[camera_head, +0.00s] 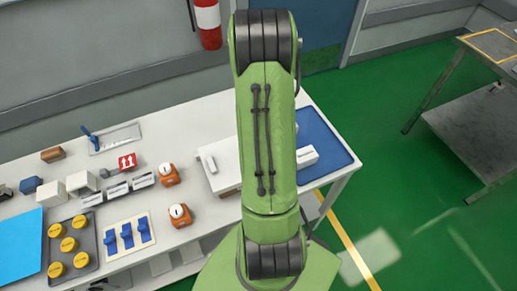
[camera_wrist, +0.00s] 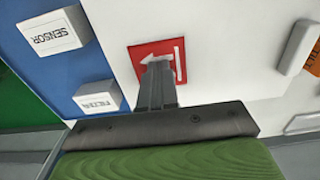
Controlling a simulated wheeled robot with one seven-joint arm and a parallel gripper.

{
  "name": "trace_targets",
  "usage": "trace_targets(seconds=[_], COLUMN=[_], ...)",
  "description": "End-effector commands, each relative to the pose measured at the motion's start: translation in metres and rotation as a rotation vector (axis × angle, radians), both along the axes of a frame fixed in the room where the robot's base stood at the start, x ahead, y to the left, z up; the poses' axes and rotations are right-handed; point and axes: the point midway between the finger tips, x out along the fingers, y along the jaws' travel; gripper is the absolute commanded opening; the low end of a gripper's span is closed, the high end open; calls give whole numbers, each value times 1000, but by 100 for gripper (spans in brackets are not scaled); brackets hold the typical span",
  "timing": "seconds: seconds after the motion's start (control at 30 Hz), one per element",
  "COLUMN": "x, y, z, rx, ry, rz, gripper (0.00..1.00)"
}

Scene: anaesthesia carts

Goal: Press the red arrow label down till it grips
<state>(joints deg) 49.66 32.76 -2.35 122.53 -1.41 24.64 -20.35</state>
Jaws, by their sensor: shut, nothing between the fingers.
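The red label (camera_wrist: 170,45) with a white arrow lies on a white surface in the wrist view. It looks flat, though I cannot tell how firmly its edges sit. My gripper (camera_wrist: 158,66) is shut and empty. Its fingertips are over the near middle part of the label and hide some of it. I cannot tell whether they touch it. In the head view my arm hides the gripper and this label. Part of a white case (camera_head: 222,165) shows left of my arm there.
Two white boxes, one marked SENSOR (camera_wrist: 52,33), stand on a blue mat (camera_head: 323,140). A small red block with white arrows (camera_head: 127,161), orange-cased gauges (camera_head: 180,215) and a tray of yellow discs (camera_head: 70,245) stand further left on the white table. Green floor lies open at right.

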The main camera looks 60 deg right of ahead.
Motion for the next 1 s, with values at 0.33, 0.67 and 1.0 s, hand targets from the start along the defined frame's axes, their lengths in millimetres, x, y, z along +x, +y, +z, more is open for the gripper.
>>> trace_targets(seconds=[0.33,0.67,1.0], x=[0,0,0], y=[1,0,0], z=[0,24,55], rx=[2,2,1], ry=[1,1,1], rz=[0,0,0], gripper=[0,0,0])
